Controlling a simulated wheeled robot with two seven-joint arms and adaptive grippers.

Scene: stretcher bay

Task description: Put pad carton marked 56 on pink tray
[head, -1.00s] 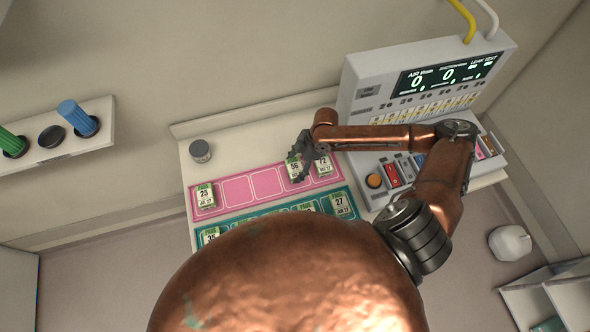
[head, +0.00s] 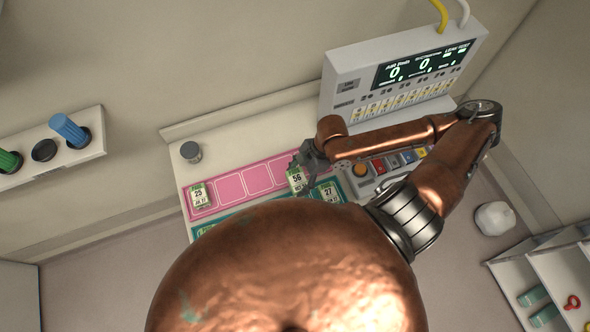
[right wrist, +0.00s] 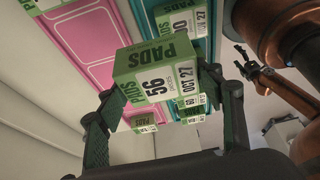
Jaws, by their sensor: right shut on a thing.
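My right gripper (head: 303,164) is shut on the green-and-white pad carton marked 56 (head: 297,180). In the right wrist view the carton (right wrist: 152,85) sits between the two dark fingers (right wrist: 160,112), its marked face toward the camera. In the head view it overlaps the border of the pink tray (head: 230,188) and the teal tray (head: 237,217); its exact height is unclear.
A carton marked 25 (head: 200,196) lies at the pink tray's left end. A grey jar (head: 191,152) stands behind the trays. A control unit (head: 400,85) stands at the right. My copper body hides the near part.

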